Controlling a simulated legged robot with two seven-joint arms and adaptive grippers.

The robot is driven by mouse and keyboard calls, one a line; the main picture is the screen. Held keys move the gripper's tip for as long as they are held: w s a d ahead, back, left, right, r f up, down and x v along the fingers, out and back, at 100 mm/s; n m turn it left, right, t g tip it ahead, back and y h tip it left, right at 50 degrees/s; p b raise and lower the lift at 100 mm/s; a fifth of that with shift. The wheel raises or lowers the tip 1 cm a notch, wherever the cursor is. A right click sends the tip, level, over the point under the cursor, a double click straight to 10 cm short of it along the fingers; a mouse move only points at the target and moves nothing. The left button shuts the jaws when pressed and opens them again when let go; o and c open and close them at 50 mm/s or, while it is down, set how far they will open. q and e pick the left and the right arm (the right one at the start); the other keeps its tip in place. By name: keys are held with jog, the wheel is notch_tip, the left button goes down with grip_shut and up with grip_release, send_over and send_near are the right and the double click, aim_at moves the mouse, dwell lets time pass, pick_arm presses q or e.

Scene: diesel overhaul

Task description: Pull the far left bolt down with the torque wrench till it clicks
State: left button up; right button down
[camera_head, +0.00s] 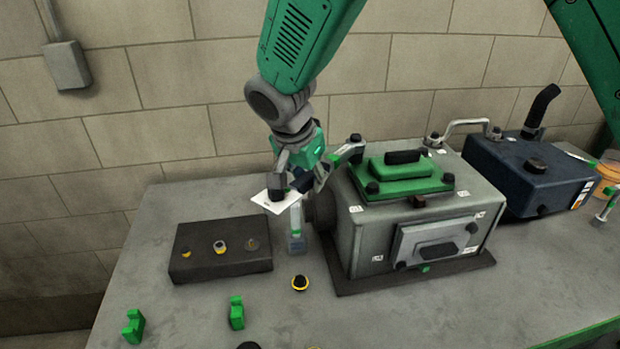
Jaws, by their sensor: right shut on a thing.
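My right gripper (300,183) is shut at the left end of the engine block (375,225). A pale bar with a green mark, which looks like the torque wrench (346,154), runs from it up and right to the far left bolt (356,139). The wrench's head appears to be at this black bolt; whether it is seated cannot be told. The fingers hide the wrench's grip. My left gripper is not in view.
A dark tray (190,268) with small round parts lies left of the block. A white card (274,203) and an upright grey piece (297,243) are by the gripper. Green blocks (236,312) and a yellow-black part (300,283) lie in front. A dark blue tank (530,175) stands right.

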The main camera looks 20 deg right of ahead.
jog(key=shift+w+a+r, duration=0.15)
jog(key=shift+w+a, duration=0.1)
jog(key=shift+w, duration=0.3)
jog(key=shift+w+m, duration=0.1)
jog(key=shift+m, duration=0.2)
jog(key=shift+w+a+p, duration=0.2)
jog(key=shift+w+p, duration=0.05)
jog(key=shift+p, duration=0.15)
jog(key=shift+w+m, duration=0.1)
jog(key=shift+m, duration=0.2)
